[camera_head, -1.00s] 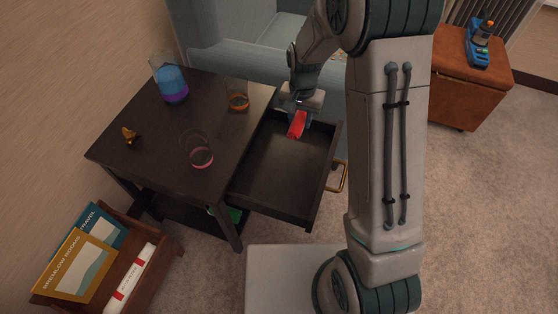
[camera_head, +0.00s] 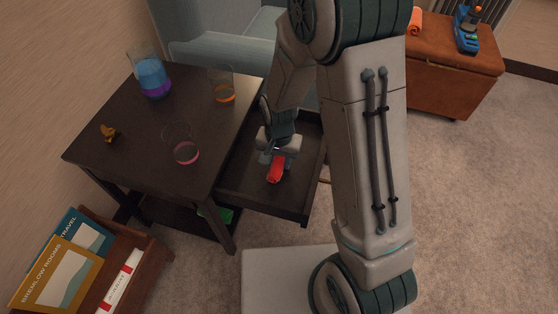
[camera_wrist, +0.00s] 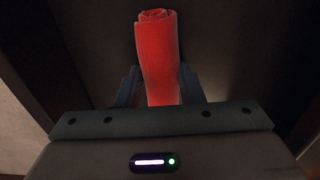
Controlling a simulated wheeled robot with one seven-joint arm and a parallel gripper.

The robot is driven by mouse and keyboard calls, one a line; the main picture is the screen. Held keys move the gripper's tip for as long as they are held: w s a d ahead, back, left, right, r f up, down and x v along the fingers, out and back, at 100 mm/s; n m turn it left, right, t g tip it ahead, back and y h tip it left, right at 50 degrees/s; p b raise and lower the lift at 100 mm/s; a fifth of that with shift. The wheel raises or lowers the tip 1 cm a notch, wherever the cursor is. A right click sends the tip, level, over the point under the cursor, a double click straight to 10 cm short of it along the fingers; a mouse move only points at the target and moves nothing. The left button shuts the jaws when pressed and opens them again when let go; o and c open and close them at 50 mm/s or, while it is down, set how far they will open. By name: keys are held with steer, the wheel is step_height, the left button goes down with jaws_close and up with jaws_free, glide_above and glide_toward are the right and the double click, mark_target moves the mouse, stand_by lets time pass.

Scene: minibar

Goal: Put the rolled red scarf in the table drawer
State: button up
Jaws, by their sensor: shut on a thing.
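The rolled red scarf (camera_head: 276,170) is between the fingers of my gripper (camera_head: 279,158), which is shut on it. In the wrist view the scarf (camera_wrist: 158,58) points away from my gripper (camera_wrist: 160,88), with a blue finger on each side. The table drawer (camera_head: 262,199) is pulled out from the dark side table (camera_head: 140,130). My gripper and the scarf are within the drawer's outline. I cannot tell whether the scarf touches the drawer floor. My arm hides part of the drawer's right side and its handle.
Glasses with blue (camera_head: 152,78), orange (camera_head: 222,88) and pink (camera_head: 182,148) contents and a small gold figure (camera_head: 110,132) stand on the tabletop. A wooden rack (camera_head: 140,262) with books is at lower left. A brown ottoman (camera_head: 455,75) stands at right. The drawer's front part is empty.

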mark_target(279, 159)
steer(key=o, duration=1)
step_height(279, 159, up, 12)
steer(key=p, duration=0.4)
steer(key=shift+s+d+r+n+t, duration=0.2)
steer(key=shift+s+d+r+n, duration=0.5)
steer(key=shift+s+d+r, duration=1.3)
steer(key=shift+s+d+r+n+t, duration=0.2)
steer(key=shift+s+d+r+n, duration=0.5)
steer(key=shift+s+d+r, duration=1.3)
steer(key=shift+s+d+r+n+t, duration=0.2)
steer(key=shift+s+d+r+n, duration=0.5)
steer(key=shift+s+d+r, duration=1.3)
